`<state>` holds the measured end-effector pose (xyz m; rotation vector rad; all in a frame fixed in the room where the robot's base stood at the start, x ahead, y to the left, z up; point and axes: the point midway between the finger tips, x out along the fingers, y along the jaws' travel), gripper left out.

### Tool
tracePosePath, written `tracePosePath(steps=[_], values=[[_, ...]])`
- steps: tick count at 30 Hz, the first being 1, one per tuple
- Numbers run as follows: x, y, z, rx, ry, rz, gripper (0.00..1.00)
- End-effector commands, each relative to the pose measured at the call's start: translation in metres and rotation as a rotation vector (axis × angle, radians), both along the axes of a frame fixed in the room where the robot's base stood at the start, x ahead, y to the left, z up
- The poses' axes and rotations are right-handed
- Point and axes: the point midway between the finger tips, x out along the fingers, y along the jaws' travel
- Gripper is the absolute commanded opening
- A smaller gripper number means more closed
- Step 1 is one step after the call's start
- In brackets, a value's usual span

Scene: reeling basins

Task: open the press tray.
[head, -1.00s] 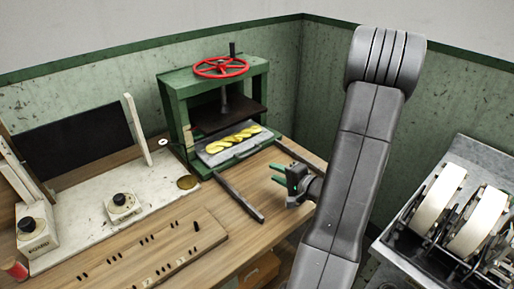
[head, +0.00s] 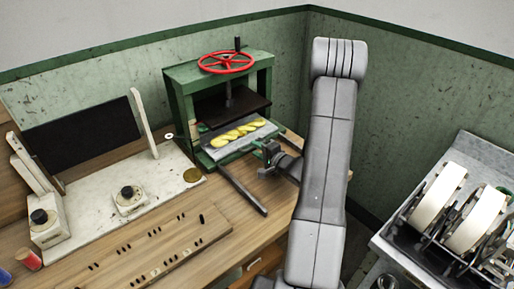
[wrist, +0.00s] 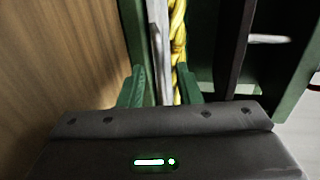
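The green press (head: 180,95) with a red handwheel (head: 227,62) stands at the back of the bench. Its grey tray (head: 217,153) lies low in the frame, below the dark pressing plate, and carries twisted yellow skeins (head: 236,134). My gripper (head: 268,153) is at the tray's front right. In the wrist view, its two green fingers (wrist: 160,88) are apart, with the grey tray edge (wrist: 158,45) and the yellow skein (wrist: 178,45) between and beyond them. Whether a finger touches the tray I cannot tell. The tray's handle is not clear behind my gripper.
A dark rail (head: 242,190) runs forward from the press over the wooden bench (head: 100,235). A white panel with knobs (head: 129,200) is at left. A metal unit with white reels (head: 437,195) stands at right. The bench before the press is mostly clear.

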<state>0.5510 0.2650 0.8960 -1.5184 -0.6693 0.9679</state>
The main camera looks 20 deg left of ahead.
Motion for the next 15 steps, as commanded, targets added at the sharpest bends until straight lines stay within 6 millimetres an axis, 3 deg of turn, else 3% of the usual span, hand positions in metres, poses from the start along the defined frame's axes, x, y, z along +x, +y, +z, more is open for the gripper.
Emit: tracePosePath(steps=[11, 15], values=[[0.0028, 0.005, -0.0018, 0.0, 0.001, 0.0, 0.31], [0.0027, 0.0049, -0.0017, 0.0, 0.001, 0.0, 0.03]])
